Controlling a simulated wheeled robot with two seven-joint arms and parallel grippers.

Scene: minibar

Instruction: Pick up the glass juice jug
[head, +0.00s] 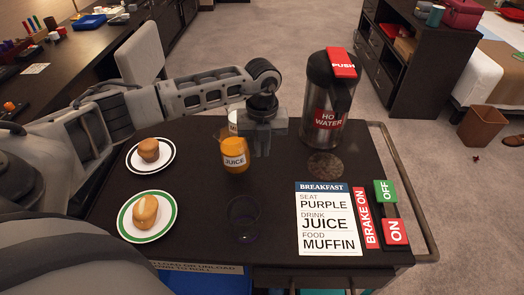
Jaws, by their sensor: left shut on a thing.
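The glass juice jug (236,156) holds orange juice and has a white JUICE label. It is upright at the middle of the dark cart top (190,210). My left gripper (261,142) points down at the jug's right side and is shut on it; the fingers hide that side of the jug, so the exact hold is unclear. My right gripper is not in view.
A hot water dispenser (327,100) stands right of the gripper. An empty clear glass (243,218) stands in front. Plates with a muffin (149,150) and a bread roll (145,212) lie left; a breakfast card (327,220) lies right.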

